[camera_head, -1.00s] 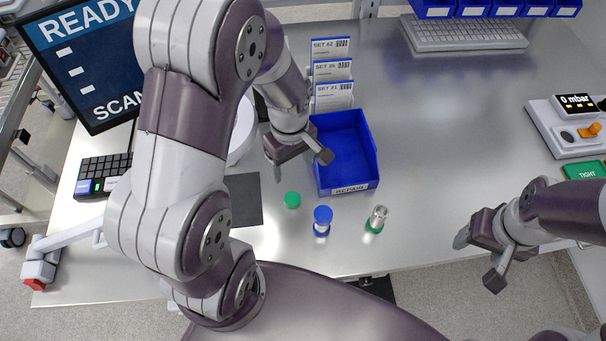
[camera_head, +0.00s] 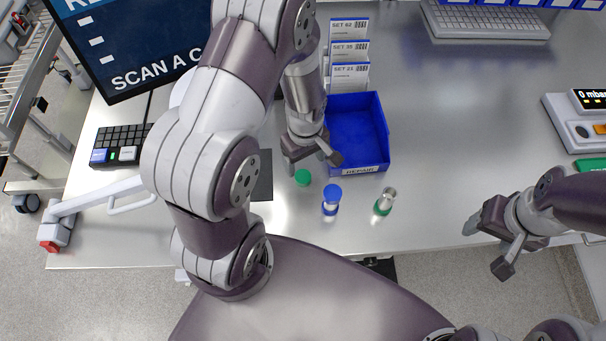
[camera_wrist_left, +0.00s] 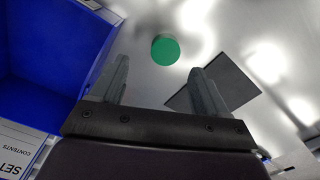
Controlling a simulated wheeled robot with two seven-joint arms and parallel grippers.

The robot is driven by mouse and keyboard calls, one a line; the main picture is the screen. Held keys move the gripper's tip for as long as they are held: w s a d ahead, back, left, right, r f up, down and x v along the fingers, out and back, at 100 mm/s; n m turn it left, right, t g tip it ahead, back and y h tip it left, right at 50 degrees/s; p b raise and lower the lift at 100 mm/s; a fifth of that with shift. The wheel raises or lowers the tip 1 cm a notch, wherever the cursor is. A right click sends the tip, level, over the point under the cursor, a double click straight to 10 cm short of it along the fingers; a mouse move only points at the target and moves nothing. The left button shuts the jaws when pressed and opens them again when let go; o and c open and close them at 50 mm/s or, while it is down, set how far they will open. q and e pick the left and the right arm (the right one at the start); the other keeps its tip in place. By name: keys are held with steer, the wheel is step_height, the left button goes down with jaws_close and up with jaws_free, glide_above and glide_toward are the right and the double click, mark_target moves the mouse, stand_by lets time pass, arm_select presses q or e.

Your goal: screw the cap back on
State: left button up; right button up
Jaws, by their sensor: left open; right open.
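A loose green cap (camera_head: 303,177) lies on the metal table; in the left wrist view the green cap (camera_wrist_left: 165,50) shows beyond and between my fingertips. A small clear container with a green base (camera_head: 384,202) stands to the right. Between them stands a similar container with a blue top (camera_head: 331,198). My left gripper (camera_head: 312,163) is open and empty above the table, just behind the green cap; its fingers (camera_wrist_left: 160,85) are spread apart. My right gripper (camera_head: 486,246) is open and empty near the table's front right edge.
A blue bin labelled REPAIR (camera_head: 356,135) stands right behind the containers, close to my left gripper. Labelled card holders (camera_head: 349,60) stand behind it. A dark mat (camera_head: 262,176) lies left of the cap. The table's right middle (camera_head: 460,120) is clear.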

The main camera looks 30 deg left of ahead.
mark_target(303, 175)
arm_select(q)
steer(key=f, duration=0.1)
steer(key=f+p, duration=0.1)
steer(key=f, duration=0.2)
steer(key=shift+s+a+f, duration=0.1)
steer(key=shift+s+f, duration=0.25)
steer(key=shift+s, duration=0.05)
steer(key=shift+w+f, duration=0.1)
steer(key=shift+f, duration=0.15)
steer(key=shift+c, duration=0.5)
steer(key=c, duration=1.1)
steer(key=shift+r+p, duration=0.1)
steer(key=shift+p, duration=0.2)
